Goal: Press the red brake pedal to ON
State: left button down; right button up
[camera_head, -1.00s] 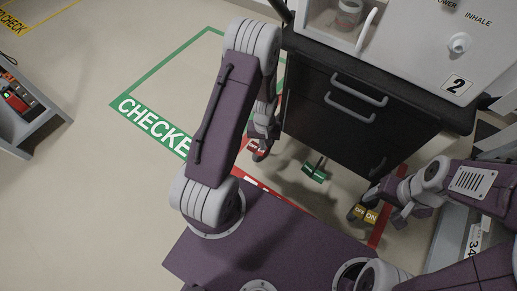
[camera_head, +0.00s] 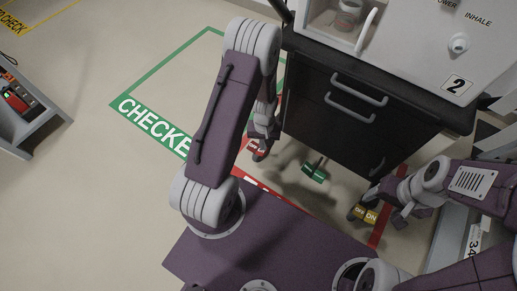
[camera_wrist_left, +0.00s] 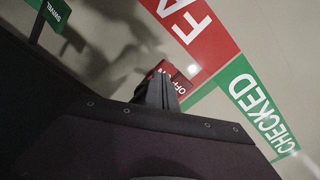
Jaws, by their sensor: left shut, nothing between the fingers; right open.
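The red pedal (camera_head: 255,146), with white OFF and ON lettering, is low at the left of the cart's front. In the left wrist view the red pedal (camera_wrist_left: 175,76) is partly hidden behind my fingers. My left gripper (camera_head: 259,156) is shut and empty, with its fingertips right at the red pedal. In the left wrist view the shut fingers (camera_wrist_left: 158,92) overlap the pedal's face; I cannot tell whether they touch it. My right gripper (camera_head: 402,207) is open and empty, close to the yellow pedal.
The black drawer cart (camera_head: 330,130) stands ahead. A green pedal (camera_head: 314,172), marked SWIVEL in the left wrist view, is right of the red one. A yellow OFF/ON pedal (camera_head: 364,215) is farther right. A grey shelf (camera_head: 40,130) stands at far left; floor between is clear.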

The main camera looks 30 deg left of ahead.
pick_arm(q)
jog(key=shift+f, duration=0.15)
jog(key=shift+f+b, duration=1)
jog(key=shift+f, duration=0.4)
notch_tip(320, 180, up, 7)
jog(key=p, duration=0.7)
jog(key=shift+r+p, duration=0.2)
jog(key=shift+p, duration=0.2)
jog(key=shift+f, duration=0.15)
